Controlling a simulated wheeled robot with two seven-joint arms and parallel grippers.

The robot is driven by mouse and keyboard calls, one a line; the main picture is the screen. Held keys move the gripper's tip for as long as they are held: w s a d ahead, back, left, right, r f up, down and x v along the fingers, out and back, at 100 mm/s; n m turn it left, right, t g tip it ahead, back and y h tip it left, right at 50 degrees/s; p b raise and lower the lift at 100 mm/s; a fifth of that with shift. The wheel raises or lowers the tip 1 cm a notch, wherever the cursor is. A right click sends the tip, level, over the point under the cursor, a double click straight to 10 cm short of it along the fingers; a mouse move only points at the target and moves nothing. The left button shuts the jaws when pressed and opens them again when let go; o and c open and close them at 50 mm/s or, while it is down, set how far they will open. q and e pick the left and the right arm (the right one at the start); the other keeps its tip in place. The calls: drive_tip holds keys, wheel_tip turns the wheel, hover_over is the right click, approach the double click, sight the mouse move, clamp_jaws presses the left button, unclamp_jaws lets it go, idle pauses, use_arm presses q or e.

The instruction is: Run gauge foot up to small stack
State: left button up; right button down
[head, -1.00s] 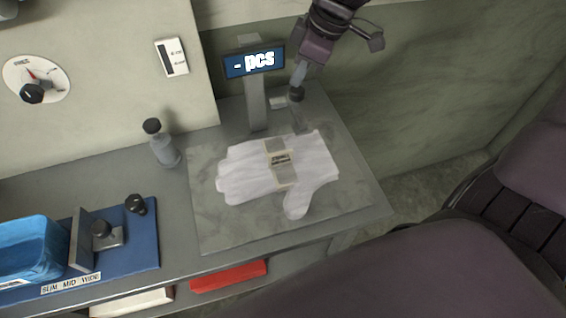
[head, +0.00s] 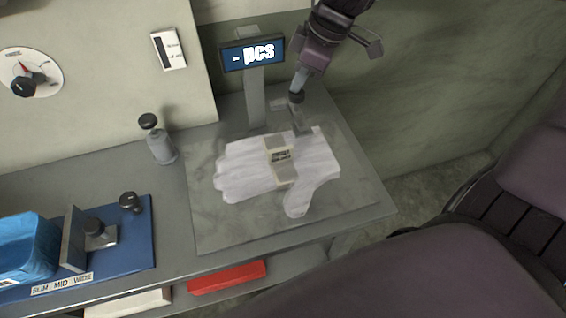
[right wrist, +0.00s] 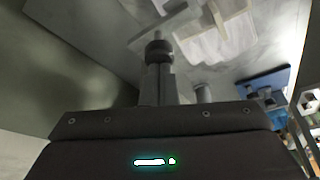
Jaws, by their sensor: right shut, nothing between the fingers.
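The small stack is a white glove pile (head: 235,172) with a printed paper band, lying flat on the grey plate (head: 215,232). The gauge foot (head: 301,121) is a small grey upright piece with a black knob at the stack's far edge. I cannot tell whether it touches the gloves. My right gripper (head: 298,84) is shut, its fingertips at the knob with nothing held between them. The right wrist view shows the fingers (right wrist: 157,78) just short of the black knob (right wrist: 158,49), with the white stack (right wrist: 205,45) beyond. My left gripper is out of view.
The gauge's display (head: 252,55) reads "- pcs" on a post behind the plate. A grey bottle-like stamp (head: 160,146) stands left. A red item (head: 227,277) lies below the table.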

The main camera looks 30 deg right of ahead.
sight(301, 92)
drive_tip(key=shift+f+b, duration=1.55)
drive_tip(key=shift+f, duration=0.5)
drive_tip(key=shift+s+f, duration=0.1)
wheel_tip(301, 92, up, 14)
drive_tip(key=p, duration=1)
idle(0.6)
idle(0.4)
